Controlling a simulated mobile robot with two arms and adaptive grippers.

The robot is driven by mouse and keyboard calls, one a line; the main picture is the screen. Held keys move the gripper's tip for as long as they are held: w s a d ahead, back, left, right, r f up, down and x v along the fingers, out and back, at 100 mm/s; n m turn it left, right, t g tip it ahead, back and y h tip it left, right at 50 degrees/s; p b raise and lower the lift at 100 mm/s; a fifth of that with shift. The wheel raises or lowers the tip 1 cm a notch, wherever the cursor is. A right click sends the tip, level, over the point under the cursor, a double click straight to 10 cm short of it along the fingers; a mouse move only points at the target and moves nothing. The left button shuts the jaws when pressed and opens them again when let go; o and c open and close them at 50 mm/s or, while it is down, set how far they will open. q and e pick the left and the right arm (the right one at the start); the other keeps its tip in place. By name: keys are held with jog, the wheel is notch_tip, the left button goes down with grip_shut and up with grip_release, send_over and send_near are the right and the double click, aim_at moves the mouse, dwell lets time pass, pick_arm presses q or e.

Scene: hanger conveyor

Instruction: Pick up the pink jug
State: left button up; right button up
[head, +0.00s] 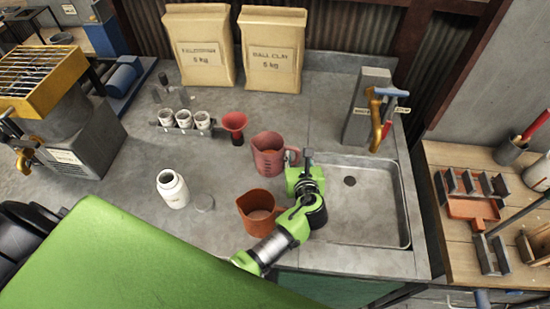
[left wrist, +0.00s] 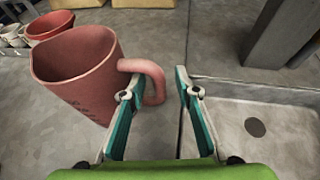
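The pink jug (head: 268,158) stands upright on the grey counter left of the sink, its handle pointing right. My left gripper (head: 308,157) is just right of the handle. In the left wrist view, the jug (left wrist: 80,75) is at upper left and its handle (left wrist: 155,75) shows beyond the left finger, partly in line with the gap. The left gripper's teal fingers (left wrist: 159,82) are apart with nothing clasped between them. Whether the left finger touches the handle I cannot tell. My right gripper is not in view.
An orange-brown jug (head: 256,212) stands close to my left forearm. A red funnel (head: 234,124) and several small white jars (head: 184,119) are behind to the left. A white bottle (head: 172,189) stands left. The sink (head: 370,205) and tap (head: 378,120) are at right.

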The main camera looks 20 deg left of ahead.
pick_arm(q)
grip_shut()
jog(key=shift+r, duration=0.1)
